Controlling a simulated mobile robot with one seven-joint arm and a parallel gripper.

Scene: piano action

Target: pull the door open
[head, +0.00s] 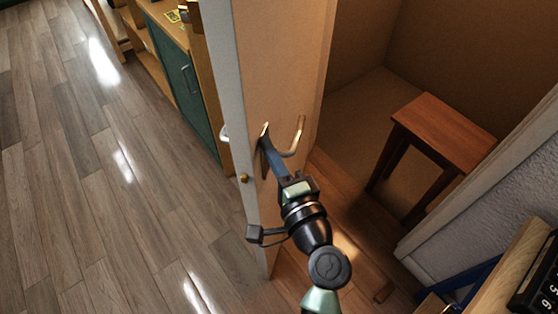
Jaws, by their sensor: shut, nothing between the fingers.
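The door (278,65) stands ajar, with its pale edge (238,90) turned toward me and its tan face to the right. A curved brass handle (297,137) sticks out from the tan face, and a brass latch (243,178) shows on the edge. My gripper (264,143) is shut and empty. Its tips are at the tan face, just left of the curved part of the handle. I cannot tell whether they touch the door or the handle.
Right of the door is an opening to a room with a small brown wooden stool (447,132). A pale door frame (480,185) bounds the opening at right. Left of the door is clear wood floor (90,190) and a green-fronted cabinet (185,85).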

